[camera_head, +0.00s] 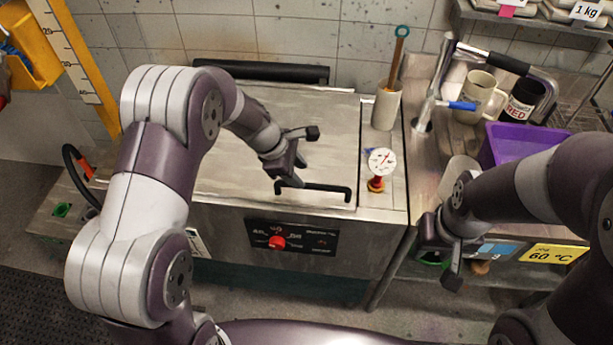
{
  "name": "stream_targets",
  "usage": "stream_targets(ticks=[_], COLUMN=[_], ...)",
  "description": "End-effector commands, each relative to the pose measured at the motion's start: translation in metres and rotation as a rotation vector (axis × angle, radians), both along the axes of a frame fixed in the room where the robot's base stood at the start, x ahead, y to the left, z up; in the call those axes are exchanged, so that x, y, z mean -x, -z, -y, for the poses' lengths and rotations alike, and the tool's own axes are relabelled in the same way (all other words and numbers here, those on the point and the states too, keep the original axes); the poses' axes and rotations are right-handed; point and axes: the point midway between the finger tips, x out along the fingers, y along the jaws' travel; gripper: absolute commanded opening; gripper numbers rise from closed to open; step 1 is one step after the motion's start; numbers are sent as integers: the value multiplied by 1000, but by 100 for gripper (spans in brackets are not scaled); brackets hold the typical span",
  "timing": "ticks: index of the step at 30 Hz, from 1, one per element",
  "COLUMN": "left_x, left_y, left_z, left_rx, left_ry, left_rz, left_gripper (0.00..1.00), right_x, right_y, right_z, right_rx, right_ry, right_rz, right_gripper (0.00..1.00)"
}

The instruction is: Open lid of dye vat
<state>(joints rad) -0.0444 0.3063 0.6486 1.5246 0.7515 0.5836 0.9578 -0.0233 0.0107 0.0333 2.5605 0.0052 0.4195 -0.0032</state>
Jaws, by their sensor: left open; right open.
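The dye vat (350,238) is a steel box against the tiled wall, with a control panel and red knob (277,242) on its front. Its flat steel lid (335,130) lies shut on top. A black bar handle (325,188) sits at the lid's front edge. My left gripper (296,156) is open above the lid, just behind the left end of the handle; I cannot tell whether it touches anything. My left arm hides the lid's left part. My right gripper (440,262) is open and empty, right of the vat, in front of the counter.
A dial gauge (382,162) on a red base and a beige holder (386,106) with a tool stand right of the lid. A tap (430,100), mugs (478,97) and a purple bin (508,145) are on the right counter. A black bar (275,71) runs behind the lid.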

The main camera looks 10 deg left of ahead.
Motion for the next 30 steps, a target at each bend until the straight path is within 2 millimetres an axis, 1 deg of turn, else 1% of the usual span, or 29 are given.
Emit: stream_targets(ticks=[1, 3, 7, 12, 18, 20, 21, 22, 23, 27, 30], left_x=[-1, -4, -8, -10, -10, -10, -10, -10, -10, -10, -11], left_y=[11, 24, 42, 51, 51, 51, 51, 51, 51, 50, 44], left_z=[5, 11, 18, 21, 22, 21, 21, 21, 21, 21, 21], left_rx=[-1, 0, -1, -3, -3, -3, -3, -3, -3, -3, -3], left_ry=[2, 2, 1, 3, 3, 3, 3, 3, 3, 3, 2], left_rz=[-5, -3, -1, 2, 2, 2, 2, 2, 2, 2, 3], left_gripper=[44, 44, 44, 44, 44, 25, 12, 2, 0, 0, 0], right_x=[0, 0, 0, 0, 0, 0, 0, 0, 0, 0, 0], right_y=[-2, -3, -5, -5, -5, -5, -5, -5, -5, -5, -10], right_z=[0, 0, 0, 0, 0, 0, 0, 0, 0, 0, 0], right_rx=[0, 0, 0, 0, 0, 0, 0, 0, 0, 0, 0], right_ry=[0, 0, 0, 0, 0, 0, 0, 0, 0, 0, 0], right_rz=[0, 0, 1, 1, 1, 1, 1, 1, 1, 1, 1], right_gripper=[43, 43, 43, 43, 43, 43, 43, 43, 43, 43, 43])
